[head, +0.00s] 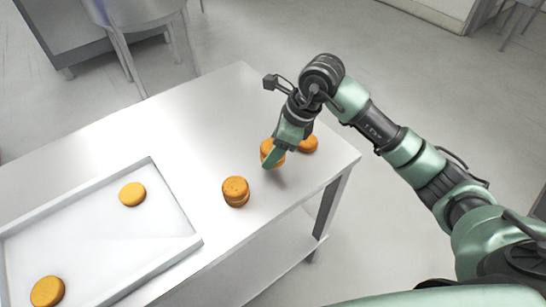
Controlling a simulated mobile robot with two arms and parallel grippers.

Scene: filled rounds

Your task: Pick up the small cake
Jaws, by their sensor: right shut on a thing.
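Several small round orange-brown cakes show in the head view. My right gripper (279,157) is shut on one small cake (266,148) near the right end of the metal table; the fingers partly cover it. I cannot tell whether this cake touches the table. Another small cake (308,144) sits just right of and behind the gripper, partly hidden by it. A taller cake, or two stacked (236,191), stands to the left and nearer. My left gripper is not in view.
A white tray (191,246) on the left of the metal table (190,125) holds a yellow-orange cake (132,194) and another cake (47,291) at its near left. The table's middle is bare. A stool (135,14) stands behind.

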